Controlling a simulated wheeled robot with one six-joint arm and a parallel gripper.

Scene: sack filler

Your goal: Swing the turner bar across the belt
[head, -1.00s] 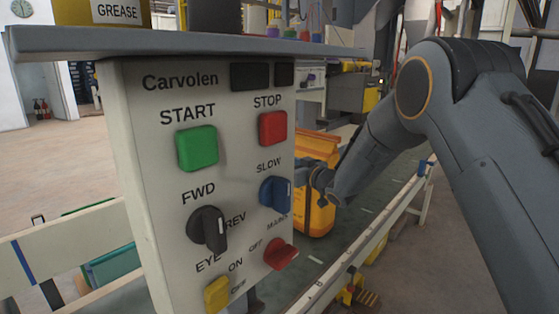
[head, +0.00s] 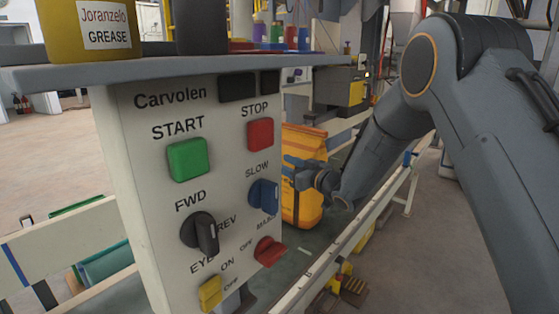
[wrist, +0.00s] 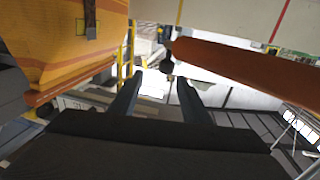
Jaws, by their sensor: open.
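In the wrist view, a long orange-red bar (wrist: 245,72), which looks like the turner bar, slants across the upper right with a dark knob at its left end. My gripper (wrist: 158,88) is open, its two dark fingers apart with nothing seen between them. The bar and knob show above and right of the fingertips; I cannot tell whether they touch. In the head view my gripper (head: 290,168) is beside an orange sack (head: 302,207), partly hidden by the control panel. The sack stands on the dark belt (head: 318,240). I cannot clearly pick out the bar there.
The Carvolen control panel (head: 145,125) stands close in front, with buttons and knobs. A grey shelf (head: 200,70) above it holds a yellow grease tin (head: 88,28). A pale conveyor rail (head: 345,243) runs along the belt. Open floor (head: 425,250) lies to the right.

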